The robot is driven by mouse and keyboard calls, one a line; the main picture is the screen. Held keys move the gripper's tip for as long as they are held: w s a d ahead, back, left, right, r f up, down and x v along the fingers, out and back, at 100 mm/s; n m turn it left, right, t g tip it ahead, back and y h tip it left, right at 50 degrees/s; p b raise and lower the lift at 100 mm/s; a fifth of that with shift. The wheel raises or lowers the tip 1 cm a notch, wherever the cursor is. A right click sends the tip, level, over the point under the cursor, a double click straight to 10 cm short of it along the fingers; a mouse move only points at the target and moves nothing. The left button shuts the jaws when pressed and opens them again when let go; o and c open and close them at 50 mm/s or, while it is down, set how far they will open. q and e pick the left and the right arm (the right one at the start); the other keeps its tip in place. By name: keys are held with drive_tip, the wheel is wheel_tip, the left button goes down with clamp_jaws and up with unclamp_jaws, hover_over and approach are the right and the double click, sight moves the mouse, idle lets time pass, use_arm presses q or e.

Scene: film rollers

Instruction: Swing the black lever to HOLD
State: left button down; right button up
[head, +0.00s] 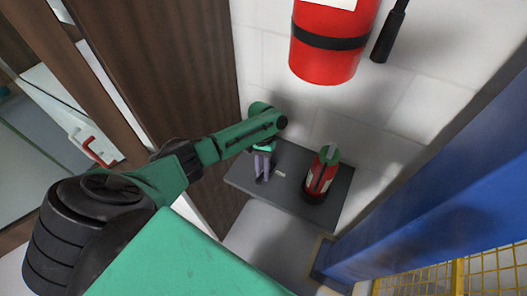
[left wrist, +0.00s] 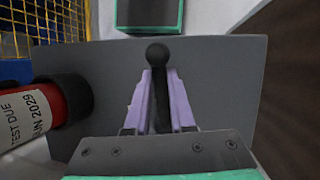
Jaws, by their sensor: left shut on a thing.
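The black lever (left wrist: 157,54) has a round ball knob and shows in the left wrist view, standing over a grey panel. My left gripper (left wrist: 159,100) has pale purple fingers on both sides of the lever's shaft, just below the knob, and is shut on it. In the head view my left gripper (head: 263,164) reaches down over the grey shelf (head: 240,176) and hides most of the lever. A small pale mark (head: 280,174) lies on the shelf just right of the fingers; I cannot read it. No HOLD lettering is legible. My right gripper is not in view.
A red canister (head: 315,186) with a green top stands on the shelf right of my gripper; its test label shows in the left wrist view (left wrist: 28,112). A large red extinguisher (head: 327,60) hangs above. Brown wood panelling (head: 190,80) is at left, a blue post (head: 440,190) at right.

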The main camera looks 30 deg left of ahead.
use_arm(q)
drive_tip(key=shift+s+f, duration=0.1)
drive_tip(key=c, duration=0.8)
unclamp_jaws()
drive_tip(key=b+v, duration=0.1)
drive_tip(key=v, duration=1.3)
drive_tip(key=shift+r, duration=0.3)
